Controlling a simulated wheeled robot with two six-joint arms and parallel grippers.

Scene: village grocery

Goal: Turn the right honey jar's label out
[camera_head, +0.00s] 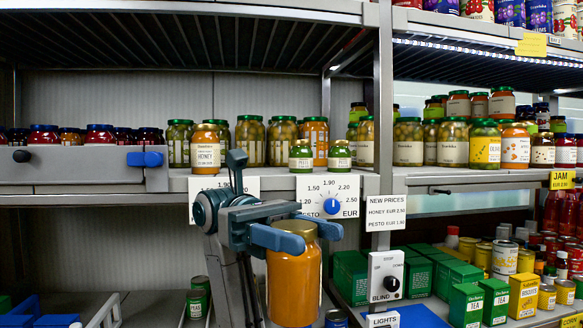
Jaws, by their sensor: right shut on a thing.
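My right gripper (303,234) is shut on an orange honey jar (293,287) with a gold-brown lid, its blue fingers on either side just below the lid. The jar is upright in front of the shelf, below the shelf's front edge. The side facing me is plain orange; a thin pale edge, perhaps of its label, shows at its right side. Another honey jar (205,150) stands on the shelf (270,180) with its white HONEY label facing out. My left gripper is not in view.
Two small pesto jars (301,156) stand near the shelf's front, with taller jars behind. Green boxes (466,305) fill the lower right. Shelf room beside the HONEY jar is free.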

